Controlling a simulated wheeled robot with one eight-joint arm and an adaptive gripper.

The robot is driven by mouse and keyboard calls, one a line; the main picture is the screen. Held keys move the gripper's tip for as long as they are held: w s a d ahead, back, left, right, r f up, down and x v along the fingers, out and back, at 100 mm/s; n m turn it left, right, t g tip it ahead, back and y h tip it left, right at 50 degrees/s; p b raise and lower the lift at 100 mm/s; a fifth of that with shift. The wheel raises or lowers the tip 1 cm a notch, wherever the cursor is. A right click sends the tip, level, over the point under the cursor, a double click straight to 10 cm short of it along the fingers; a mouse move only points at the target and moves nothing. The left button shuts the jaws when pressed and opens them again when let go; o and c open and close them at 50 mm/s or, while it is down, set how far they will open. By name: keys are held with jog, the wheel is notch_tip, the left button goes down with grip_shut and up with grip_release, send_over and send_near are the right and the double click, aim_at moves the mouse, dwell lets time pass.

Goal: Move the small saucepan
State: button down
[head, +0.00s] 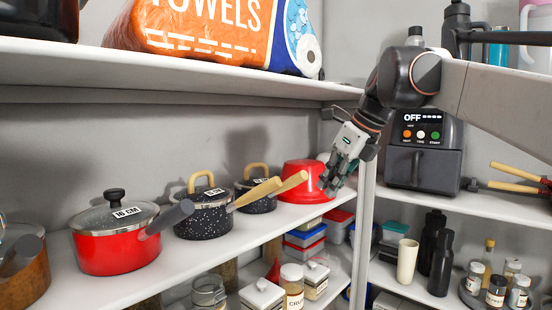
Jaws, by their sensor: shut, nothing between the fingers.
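Several lidded saucepans stand in a row on the shelf (180,262). A red one (118,247) with a dark handle is at the left, with a label that seems to read 16 CM. A black speckled saucepan (203,220) with a wooden handle stands right of it. A smaller black speckled saucepan (258,205), also with a wooden handle, stands behind that, its label too small to read surely. A red pot or bowl (298,172) sits beyond, partly behind a wooden handle. My gripper (328,187) is shut and empty, beside the red pot's right side; I cannot tell whether they touch.
A brown pot (22,275) is cut off at the left edge. A shelf post (364,220) stands right of my gripper. Paper towels (215,35) lie on the shelf above. A black air fryer (424,150) stands on the right shelf. Jars and boxes fill the shelf below.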

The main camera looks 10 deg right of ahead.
jog(key=w+a, duration=0.1)
jog(key=w+a+p, duration=0.1)
jog(key=w, duration=0.1)
jog(key=shift+a+f, duration=0.1)
jog(key=shift+a, duration=0.1)
jog(key=shift+s, duration=0.1)
